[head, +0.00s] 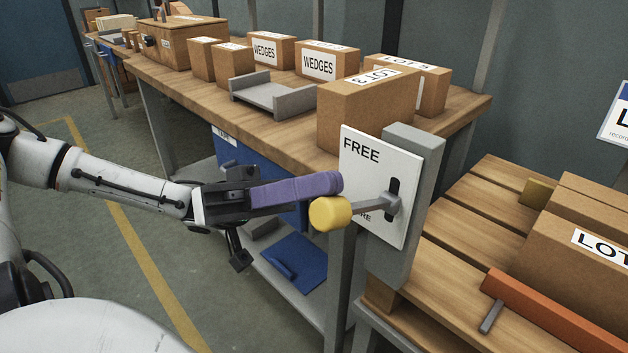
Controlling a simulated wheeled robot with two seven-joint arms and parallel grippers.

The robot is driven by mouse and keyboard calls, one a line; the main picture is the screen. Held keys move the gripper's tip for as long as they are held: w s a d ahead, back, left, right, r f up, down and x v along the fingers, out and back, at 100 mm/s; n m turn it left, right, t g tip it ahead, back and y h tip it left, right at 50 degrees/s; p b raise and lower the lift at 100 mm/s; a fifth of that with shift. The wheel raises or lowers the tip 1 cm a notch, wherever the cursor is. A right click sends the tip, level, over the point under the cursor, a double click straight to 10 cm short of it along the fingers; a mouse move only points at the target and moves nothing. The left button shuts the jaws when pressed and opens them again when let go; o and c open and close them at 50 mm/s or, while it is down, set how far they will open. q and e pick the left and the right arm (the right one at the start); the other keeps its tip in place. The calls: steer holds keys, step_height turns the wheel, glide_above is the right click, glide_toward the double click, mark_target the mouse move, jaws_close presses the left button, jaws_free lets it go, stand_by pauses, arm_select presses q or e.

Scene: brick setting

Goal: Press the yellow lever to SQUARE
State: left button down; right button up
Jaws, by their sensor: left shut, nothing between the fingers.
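The yellow lever knob (330,213) sits at the end of a grey lever arm (372,207) that comes out of a slot in a white plate (362,165). The plate is on a grey post (412,165). It reads "FREE" at the top; a lower label is mostly hidden behind the lever, with only "RE" showing. The lever stands about level, near the slot's lower part. My left gripper (332,183) has purple fingers, shut and empty. Its tips are just above the knob; I cannot tell whether they touch it. My right gripper is not in view.
A wooden bench (200,85) behind holds several cardboard boxes and a grey tray (272,97). A pallet table (480,235) at the right carries boxes and an orange bar (545,315). A blue sheet (293,262) lies on the lower shelf. Floor at the left is clear.

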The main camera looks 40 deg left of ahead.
arm_select(q)
step_height(320, 180, down, 11)
steer(key=s+m+g+b, duration=0.1)
steer(key=m+g+b, duration=0.7)
steer(key=m+g, duration=0.3)
steer(key=m, duration=0.4)
steer(key=shift+r+g+y+b, duration=0.15)
steer(key=shift+g+y+b, duration=0.15)
steer(key=shift+g, duration=0.1)
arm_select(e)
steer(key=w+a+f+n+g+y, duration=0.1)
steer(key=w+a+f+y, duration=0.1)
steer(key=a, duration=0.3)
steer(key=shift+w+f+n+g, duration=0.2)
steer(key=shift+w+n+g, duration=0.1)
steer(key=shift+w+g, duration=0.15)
arm_select(q)
step_height(320, 180, up, 4)
steer(key=s+a+p, duration=0.1)
steer(key=a+p, duration=0.1)
steer(key=p, duration=0.2)
steer(key=v, duration=0.9)
steer(key=shift+f+m, duration=0.2)
steer(key=shift+m, duration=0.2)
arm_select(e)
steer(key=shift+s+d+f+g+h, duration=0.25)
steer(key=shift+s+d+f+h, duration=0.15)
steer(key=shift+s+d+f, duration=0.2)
